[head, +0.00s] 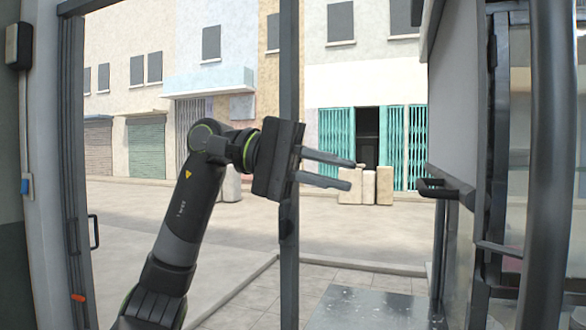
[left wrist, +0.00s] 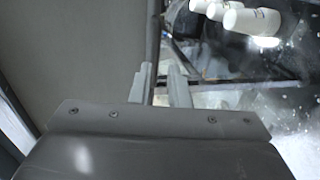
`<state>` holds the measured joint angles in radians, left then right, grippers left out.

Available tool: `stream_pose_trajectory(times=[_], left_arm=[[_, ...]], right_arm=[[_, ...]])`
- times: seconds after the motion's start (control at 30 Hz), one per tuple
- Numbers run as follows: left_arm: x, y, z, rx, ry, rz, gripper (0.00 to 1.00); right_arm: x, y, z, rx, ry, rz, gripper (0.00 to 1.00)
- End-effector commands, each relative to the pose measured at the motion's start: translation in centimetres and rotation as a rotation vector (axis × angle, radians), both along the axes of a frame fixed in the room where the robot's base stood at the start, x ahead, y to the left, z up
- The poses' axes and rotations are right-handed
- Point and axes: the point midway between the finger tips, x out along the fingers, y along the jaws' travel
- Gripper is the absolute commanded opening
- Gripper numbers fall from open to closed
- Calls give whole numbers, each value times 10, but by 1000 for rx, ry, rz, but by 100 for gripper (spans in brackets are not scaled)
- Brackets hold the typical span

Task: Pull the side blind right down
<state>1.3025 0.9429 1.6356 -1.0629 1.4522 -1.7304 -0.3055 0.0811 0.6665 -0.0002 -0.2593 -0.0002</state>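What looks like the side blind (head: 455,125) is a pale grey panel at the right in the head view. It hangs part of the way down, and a dark bottom bar with a small handle (head: 437,188) sticks out at its lower edge. My left gripper (head: 351,174) is to the left of this handle, apart from it, with its fingers pointing right. The fingers are apart with nothing between them. They also show with a gap in the left wrist view (left wrist: 160,84). My right gripper is in neither view.
A dark upright post (head: 289,240) stands behind my left gripper. A thick grey post (head: 552,160) stands at the far right. A metal-topped surface (head: 365,308) lies below. White cylinders (left wrist: 250,20) show at the top of the left wrist view. The space between gripper and handle looks clear.

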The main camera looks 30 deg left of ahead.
Motion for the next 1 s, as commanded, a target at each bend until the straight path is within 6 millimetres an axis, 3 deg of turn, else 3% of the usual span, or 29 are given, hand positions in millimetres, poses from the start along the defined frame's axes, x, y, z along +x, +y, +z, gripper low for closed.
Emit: stream_pose_trajectory(times=[0.1,0.33,0.6,1.0], left_arm=[[-4,24,4,0,0,4,16],[-10,50,10,0,0,1,16],[-11,55,12,0,-1,-1,16],[-11,54,12,0,-1,0,16]], right_arm=[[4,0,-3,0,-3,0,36],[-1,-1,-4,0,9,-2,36],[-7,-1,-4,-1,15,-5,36],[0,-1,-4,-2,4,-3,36]])
